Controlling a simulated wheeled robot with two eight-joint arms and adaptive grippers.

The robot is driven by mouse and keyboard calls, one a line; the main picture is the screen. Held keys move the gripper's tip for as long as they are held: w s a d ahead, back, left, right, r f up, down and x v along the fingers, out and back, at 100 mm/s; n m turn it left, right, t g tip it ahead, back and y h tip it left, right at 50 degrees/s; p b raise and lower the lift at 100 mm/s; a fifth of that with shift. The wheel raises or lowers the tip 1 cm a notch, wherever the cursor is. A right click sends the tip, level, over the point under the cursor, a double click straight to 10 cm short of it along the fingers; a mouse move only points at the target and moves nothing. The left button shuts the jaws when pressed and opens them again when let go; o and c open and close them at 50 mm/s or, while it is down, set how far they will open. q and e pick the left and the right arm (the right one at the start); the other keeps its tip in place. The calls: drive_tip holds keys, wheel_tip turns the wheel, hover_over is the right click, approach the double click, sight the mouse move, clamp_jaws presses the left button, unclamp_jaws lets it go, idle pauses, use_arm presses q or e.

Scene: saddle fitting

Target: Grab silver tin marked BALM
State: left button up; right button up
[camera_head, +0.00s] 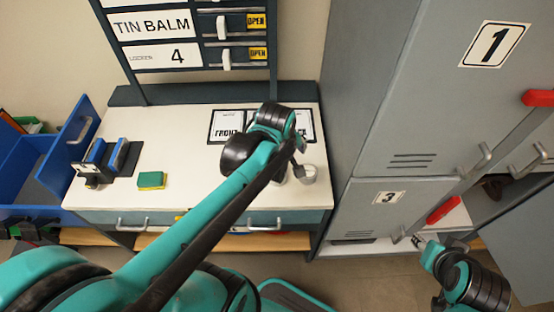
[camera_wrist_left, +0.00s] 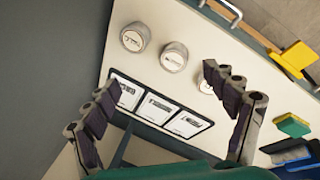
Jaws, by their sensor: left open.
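Three round silver tins stand on the white worktop in the left wrist view: one at the far left (camera_wrist_left: 135,37), one in the middle (camera_wrist_left: 174,57) and one partly hidden behind my right-hand finger (camera_wrist_left: 206,87). Their lid labels are too small to read, so I cannot tell which is BALM. In the head view one tin (camera_head: 308,174) shows beside my left gripper (camera_head: 297,163), and others are mostly hidden by the arm. My left gripper is open and empty above the worktop, also in the left wrist view (camera_wrist_left: 163,78). My right gripper (camera_head: 419,241) is near locker 3, its jaws unclear.
A board (camera_head: 155,25) reads TIN BALM, locker 4. A dark tray with three cards (camera_wrist_left: 155,108) lies by the tins. A yellow-green sponge (camera_head: 152,180) and a blue-and-black holder (camera_head: 103,160) are left. Grey lockers (camera_head: 430,90) stand right. Worktop centre-left is clear.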

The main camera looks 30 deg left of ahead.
use_arm(q)
drive_tip(key=w+a+f+n+g+b, duration=0.1)
drive_tip(key=a+f+n, duration=0.1)
drive_tip(key=f+n, duration=0.1)
drive_tip(key=w+a+f+n+g+b, duration=0.1)
drive_tip(key=w+a+f+n, duration=0.1)
drive_tip(key=f+n, duration=0.2)
drive_tip(key=w+a+f+n+g+b, duration=0.1)
drive_tip(key=w+a+f+n, duration=0.1)
drive_tip(key=f+n, duration=0.2)
drive_tip(key=shift+w+n, duration=0.2)
drive_tip(key=shift+n, duration=1.1)
drive_tip(key=shift+a+f+n+g, duration=0.2)
drive_tip(key=shift+f+n+g, duration=0.1)
drive_tip(key=shift+n, duration=0.2)
drive_tip(key=shift+f, duration=0.3)
drive_tip(key=shift+f+b, duration=0.5)
drive_tip(key=shift+f, duration=0.45)
drive_tip(key=f+b, duration=0.1)
drive_tip(key=f, duration=0.2)
drive_tip(key=f+b, duration=0.1)
drive_tip(key=f, duration=0.1)
drive_tip(key=shift+w+f+b, duration=0.15)
drive_tip(key=shift+w+b, duration=0.1)
drive_tip(key=shift+b, duration=0.1)
drive_tip(key=shift+c, duration=0.7)
drive_tip(key=c, duration=1.3)
